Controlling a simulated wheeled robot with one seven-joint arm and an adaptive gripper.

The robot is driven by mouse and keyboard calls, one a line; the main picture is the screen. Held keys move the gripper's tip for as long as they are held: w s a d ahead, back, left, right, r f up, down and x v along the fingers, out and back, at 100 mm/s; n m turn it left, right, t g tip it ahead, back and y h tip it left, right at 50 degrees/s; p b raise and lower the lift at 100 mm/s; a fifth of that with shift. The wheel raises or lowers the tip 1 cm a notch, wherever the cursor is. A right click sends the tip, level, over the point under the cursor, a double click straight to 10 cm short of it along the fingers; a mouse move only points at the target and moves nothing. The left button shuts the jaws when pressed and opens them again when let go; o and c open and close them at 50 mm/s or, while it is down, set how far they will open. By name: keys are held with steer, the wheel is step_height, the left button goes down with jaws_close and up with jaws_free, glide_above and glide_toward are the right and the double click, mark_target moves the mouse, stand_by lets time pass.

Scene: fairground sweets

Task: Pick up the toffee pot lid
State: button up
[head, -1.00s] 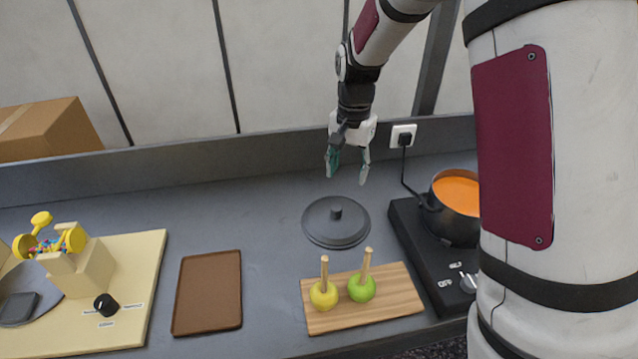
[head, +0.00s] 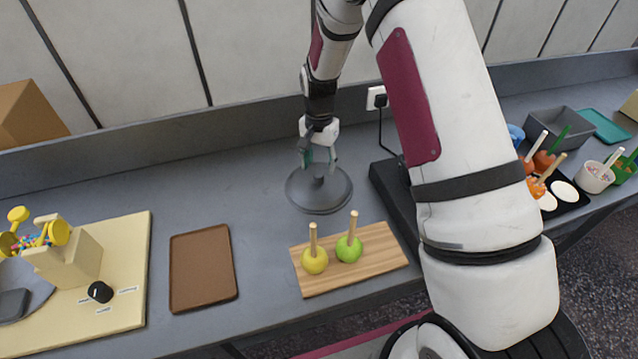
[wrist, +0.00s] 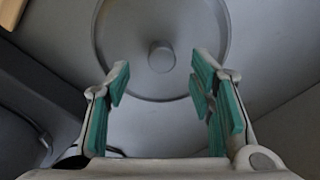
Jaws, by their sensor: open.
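The toffee pot lid (head: 330,197) is a round dark grey disc with a small knob in its middle, lying flat on the grey counter. My gripper (head: 319,164) is open and empty, low over the lid with its fingers pointing down. In the wrist view the lid (wrist: 150,80) lies beyond the green fingertips (wrist: 160,88), its knob (wrist: 161,56) roughly midway between them sideways but further out. The fingers partly hide the knob in the head view. I cannot tell whether the fingertips touch the lid.
A wooden board (head: 375,276) with a yellow apple (head: 314,262) and a green apple (head: 349,250) on sticks lies in front of the lid. A black hob (head: 393,200) is to the right, partly hidden by my arm. A brown tray (head: 203,268) lies left, with clear counter between.

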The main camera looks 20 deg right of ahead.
mark_target(318, 173)
steer(key=shift+w+f+p, duration=0.1)
steer(key=shift+f+p, duration=0.45)
steer(key=shift+f, duration=1.8)
jaws_close()
